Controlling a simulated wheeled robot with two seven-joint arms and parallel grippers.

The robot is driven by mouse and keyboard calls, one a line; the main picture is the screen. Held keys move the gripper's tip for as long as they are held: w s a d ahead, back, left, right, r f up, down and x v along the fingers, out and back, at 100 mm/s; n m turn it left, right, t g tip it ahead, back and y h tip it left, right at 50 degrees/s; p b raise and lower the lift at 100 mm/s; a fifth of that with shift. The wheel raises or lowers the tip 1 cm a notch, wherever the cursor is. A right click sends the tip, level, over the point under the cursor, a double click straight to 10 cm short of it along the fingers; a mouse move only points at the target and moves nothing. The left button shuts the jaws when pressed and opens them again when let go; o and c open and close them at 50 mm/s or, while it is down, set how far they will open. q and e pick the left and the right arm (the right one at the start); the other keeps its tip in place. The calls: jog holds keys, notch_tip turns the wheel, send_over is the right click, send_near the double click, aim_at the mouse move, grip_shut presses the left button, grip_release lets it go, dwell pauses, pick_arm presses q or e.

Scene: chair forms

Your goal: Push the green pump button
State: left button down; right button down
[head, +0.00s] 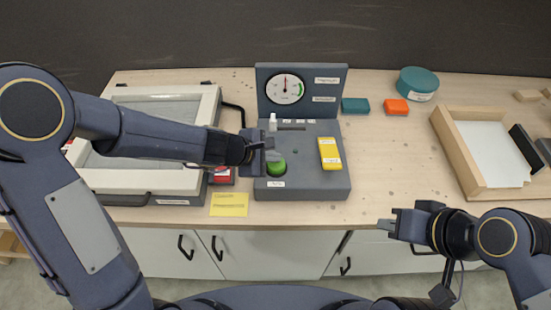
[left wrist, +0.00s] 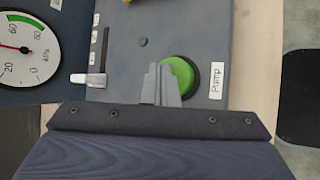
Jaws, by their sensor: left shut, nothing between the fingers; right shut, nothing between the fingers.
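The green pump button (head: 277,168) sits in a dark ring on the lower left of the grey control panel (head: 306,190). In the left wrist view the round green button (left wrist: 181,73) lies beside a label reading "Pump" (left wrist: 217,80). My left gripper (head: 266,157) is shut and empty, just over the button's upper left edge. In the left wrist view its shut fingertips (left wrist: 160,82) overlap one edge of the button; I cannot tell whether they touch it. My right gripper (head: 388,227) is shut and empty, by the table's front edge, far from the panel.
A gauge (head: 285,88) stands at the panel's back, and a yellow block (head: 330,153) lies on its right side. A red part (head: 222,176) is left of the panel. A framed press (head: 140,180) stands further left under my arm. A wooden tray (head: 456,150) is at right.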

aim_at(272, 165)
pick_arm(q)
jog(key=shift+r, duration=0.35)
notch_tip(272, 165, up, 6)
jog(key=p, duration=0.6)
dwell(0.3)
